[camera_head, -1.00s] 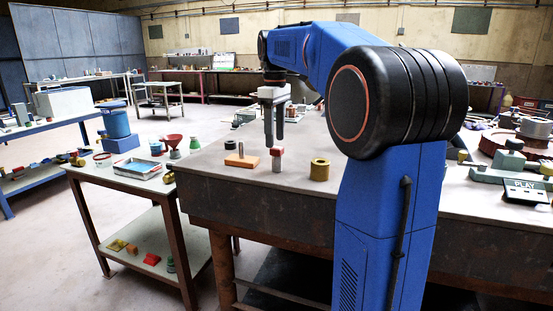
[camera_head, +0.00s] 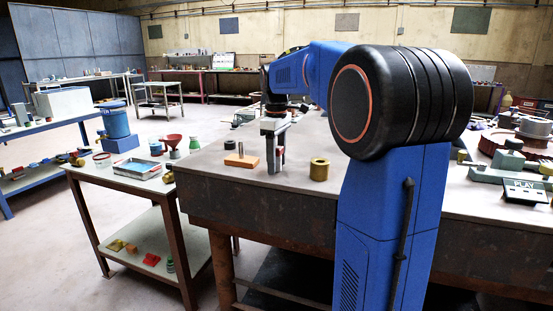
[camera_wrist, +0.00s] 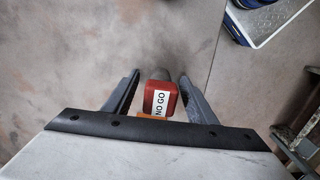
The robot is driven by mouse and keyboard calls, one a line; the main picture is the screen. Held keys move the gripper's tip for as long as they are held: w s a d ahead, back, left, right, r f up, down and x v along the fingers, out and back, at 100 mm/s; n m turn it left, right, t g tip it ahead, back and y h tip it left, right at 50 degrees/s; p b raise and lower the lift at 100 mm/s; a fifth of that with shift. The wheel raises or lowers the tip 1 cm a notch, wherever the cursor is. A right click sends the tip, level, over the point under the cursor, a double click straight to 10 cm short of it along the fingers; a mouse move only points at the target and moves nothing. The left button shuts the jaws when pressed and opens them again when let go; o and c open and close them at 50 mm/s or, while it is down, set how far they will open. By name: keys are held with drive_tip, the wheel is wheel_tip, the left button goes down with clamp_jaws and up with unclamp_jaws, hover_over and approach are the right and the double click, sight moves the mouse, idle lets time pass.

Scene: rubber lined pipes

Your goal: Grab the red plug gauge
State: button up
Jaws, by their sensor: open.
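The red plug gauge (camera_wrist: 162,96) shows in the wrist view as a red block with a white NO GO label and a grey end beyond it. It lies between the two dark fingers of my gripper (camera_wrist: 160,98), with a gap visible on each side. My gripper is open. In the head view my gripper (camera_head: 276,162) points down at the workbench top (camera_head: 222,172), at the spot where the gauge stands. Its fingers hide most or all of the gauge there.
An orange block with a pin (camera_head: 242,160) stands close left of my gripper. A brass-coloured ring (camera_head: 319,170) stands to its right. A dark cylinder (camera_head: 230,145) sits behind the block. The bench's front edge is close by.

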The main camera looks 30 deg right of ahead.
drive_tip(key=c, duration=1.2)
drive_tip(key=shift+c, duration=0.2)
drive_tip(key=shift+r, duration=0.1)
